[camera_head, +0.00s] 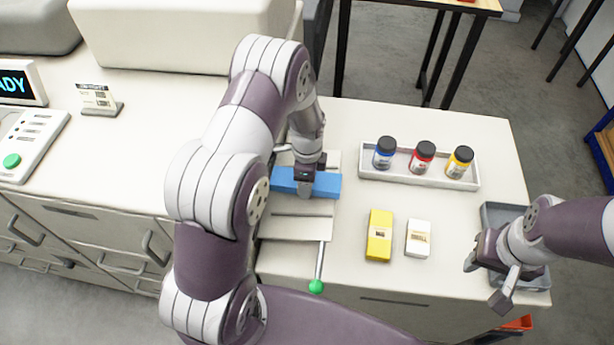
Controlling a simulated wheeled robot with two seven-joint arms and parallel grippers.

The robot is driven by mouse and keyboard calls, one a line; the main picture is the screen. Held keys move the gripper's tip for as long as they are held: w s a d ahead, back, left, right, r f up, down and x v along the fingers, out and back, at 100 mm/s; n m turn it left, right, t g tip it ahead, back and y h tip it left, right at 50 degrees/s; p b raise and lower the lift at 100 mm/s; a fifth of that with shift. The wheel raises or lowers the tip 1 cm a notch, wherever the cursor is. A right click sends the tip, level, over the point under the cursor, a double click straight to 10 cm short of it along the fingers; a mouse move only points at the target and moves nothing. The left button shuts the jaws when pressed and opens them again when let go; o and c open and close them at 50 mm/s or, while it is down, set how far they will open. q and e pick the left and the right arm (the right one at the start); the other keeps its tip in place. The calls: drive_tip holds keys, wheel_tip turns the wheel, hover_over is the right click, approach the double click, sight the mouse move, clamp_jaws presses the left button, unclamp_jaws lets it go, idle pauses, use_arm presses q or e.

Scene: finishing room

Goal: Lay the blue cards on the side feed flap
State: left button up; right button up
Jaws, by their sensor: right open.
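The blue cards (327,186) form a long flat blue block lying left to right over the far part of the side feed flap (303,207). I cannot tell if the block rests on the flap or hangs just above it. My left gripper (306,188) points down at the middle of the block, with one finger in front of its near side. The other finger is hidden, so its hold on the block is unclear. My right gripper (488,278) is open and empty, over the grey tray (490,213) at the right.
A yellow pack (379,236) and a white pack (418,239) lie right of the flap. A white tray (400,179) behind holds blue, red and yellow bottles. A lever with a green knob (316,286) sticks out in front. The bench's back right is clear.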

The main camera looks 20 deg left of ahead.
use_arm(q)
drive_tip(key=shift+f, duration=0.5)
drive_tip(key=o, duration=1.2)
drive_tip(key=shift+o, duration=0.2)
drive_tip(key=shift+r, duration=0.3)
wheel_tip(320, 180, up, 12)
drive_tip(key=b, duration=0.2)
drive_tip(key=s+d+r+n, duration=0.1)
drive_tip(key=s+n, duration=0.6)
drive_tip(key=s+d+r+n+t, duration=0.1)
drive_tip(key=s+d+r+n, duration=0.1)
drive_tip(key=s+n, duration=0.6)
drive_tip(key=shift+s+d, duration=0.2)
drive_tip(key=shift+d, duration=0.05)
